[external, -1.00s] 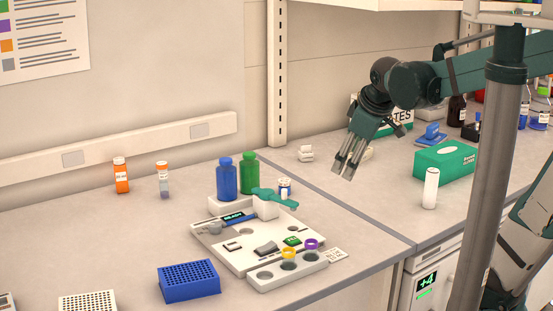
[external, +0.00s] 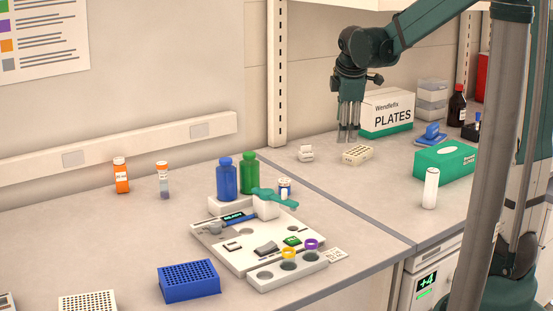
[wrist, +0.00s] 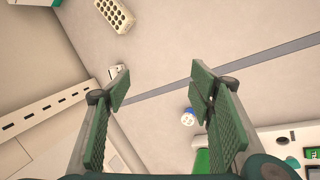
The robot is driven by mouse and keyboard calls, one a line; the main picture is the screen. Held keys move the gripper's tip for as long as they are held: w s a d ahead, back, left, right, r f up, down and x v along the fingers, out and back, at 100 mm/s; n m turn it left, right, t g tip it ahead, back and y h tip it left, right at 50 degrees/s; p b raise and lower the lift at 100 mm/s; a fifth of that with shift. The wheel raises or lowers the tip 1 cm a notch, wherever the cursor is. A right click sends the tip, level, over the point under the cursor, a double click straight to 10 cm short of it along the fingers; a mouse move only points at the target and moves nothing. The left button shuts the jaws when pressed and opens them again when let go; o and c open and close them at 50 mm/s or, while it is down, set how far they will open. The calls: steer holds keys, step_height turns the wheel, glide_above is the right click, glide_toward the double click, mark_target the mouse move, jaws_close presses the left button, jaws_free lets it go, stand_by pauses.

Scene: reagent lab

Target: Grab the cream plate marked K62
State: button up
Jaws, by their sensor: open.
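A cream plate (external: 357,154) with rows of wells lies on the right-hand bench in front of the PLATES box. In the wrist view a cream plate with dark wells (wrist: 115,14) shows at the top, cut off by the frame edge. No K62 marking is readable on it. My gripper (external: 348,137) points down, just left of and behind the plate in the external view, apart from it. In the wrist view my gripper (wrist: 160,88) has its fingers apart with nothing between them but bench.
The white PLATES box (external: 387,113) stands behind the plate. A small white item (external: 306,153) lies to its left. A green box (external: 446,162) and a white bottle (external: 430,188) stand right. A bench seam (external: 340,204) runs left of this area.

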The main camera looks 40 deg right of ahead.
steer(key=w+d+f+n+g+p, duration=0.15)
steer(key=w+d+n+p, duration=0.3)
steer(key=w+d, duration=0.45)
steer(key=n+g+h+p, duration=0.1)
steer(key=n+g+p, duration=0.1)
steer(key=n+p, duration=0.35)
glide_toward(360, 150)
steer(key=shift+s+f+m+t+p, duration=0.15)
steer(key=shift+f+m+t+p, duration=0.15)
steer(key=shift+m+p, duration=0.25)
steer(key=shift+d+f, duration=0.3)
steer(key=shift+f, duration=0.1)
steer(key=shift+f, duration=0.1)
steer(key=shift+w+d+f+h, duration=0.1)
steer(key=shift+d+f+h, duration=0.1)
steer(key=shift+f, duration=0.35)
steer(key=shift+w+d+f+h, duration=0.15)
steer(key=shift+d+f, duration=0.1)
steer(key=shift+f, duration=0.3)
steer(key=shift+p+x, duration=0.5)
steer(key=shift+x, duration=2)
steer(key=shift+f, duration=0.1)
